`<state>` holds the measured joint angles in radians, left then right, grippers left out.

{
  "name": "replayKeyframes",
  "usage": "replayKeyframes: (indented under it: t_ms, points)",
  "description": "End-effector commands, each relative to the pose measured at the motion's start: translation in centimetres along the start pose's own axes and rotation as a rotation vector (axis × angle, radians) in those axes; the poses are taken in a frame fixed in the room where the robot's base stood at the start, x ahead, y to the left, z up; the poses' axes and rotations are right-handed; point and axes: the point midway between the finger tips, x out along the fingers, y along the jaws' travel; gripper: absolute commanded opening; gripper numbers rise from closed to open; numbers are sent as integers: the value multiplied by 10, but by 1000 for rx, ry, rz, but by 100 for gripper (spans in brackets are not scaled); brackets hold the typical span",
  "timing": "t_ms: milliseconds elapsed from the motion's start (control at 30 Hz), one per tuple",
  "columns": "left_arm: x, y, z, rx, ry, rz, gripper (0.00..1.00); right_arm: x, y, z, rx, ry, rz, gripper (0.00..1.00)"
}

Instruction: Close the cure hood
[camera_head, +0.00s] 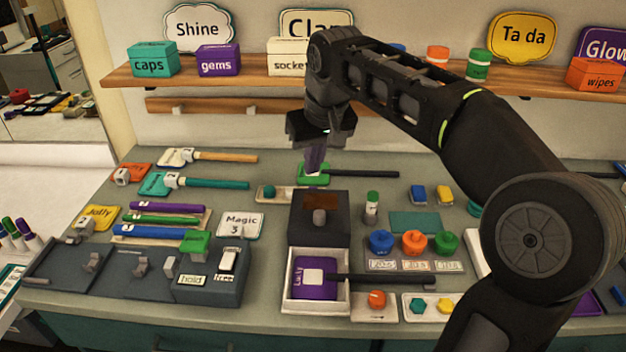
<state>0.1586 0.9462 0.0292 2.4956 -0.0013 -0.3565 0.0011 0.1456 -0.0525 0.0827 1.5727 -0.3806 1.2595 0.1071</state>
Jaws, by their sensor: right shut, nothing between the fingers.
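The cure hood (306,239) is a dark box-like cover with a brown window on top and a grey knob (319,216) on its front. It stands raised at the back of a white tray (317,305). The tray is uncovered in front and holds a purple sign (313,279) with a black handle sticking out to the right. My right gripper (315,168) is shut and empty, above and behind the hood, near a green-headed prop with a black handle (360,174). Whether it touches that prop cannot be told. My left gripper is out of view.
Orange, blue and green pots (414,242) stand right of the hood. A white-capped bottle (371,208) is close beside it. A dark clamp fixture (125,268) and several handled props fill the left. A wooden shelf (230,78) runs along the back wall.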

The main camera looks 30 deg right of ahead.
Motion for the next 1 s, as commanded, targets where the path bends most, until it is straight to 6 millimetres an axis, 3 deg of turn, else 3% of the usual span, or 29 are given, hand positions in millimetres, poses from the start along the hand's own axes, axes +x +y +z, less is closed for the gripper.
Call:
replayKeyframes:
  t_ms: [167, 567, 800, 1000]
  points:
    - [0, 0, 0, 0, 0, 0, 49, 20, 0, 1, 1, -4, 1, 0]
    - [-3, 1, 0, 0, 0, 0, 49, 97, 0, 1, 0, -5, 0, 0]
    - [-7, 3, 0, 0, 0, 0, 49, 84, 0, 32, 1, 0, 0, 0]
    - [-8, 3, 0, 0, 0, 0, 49, 83, 0, 39, 1, -1, 0, 0]
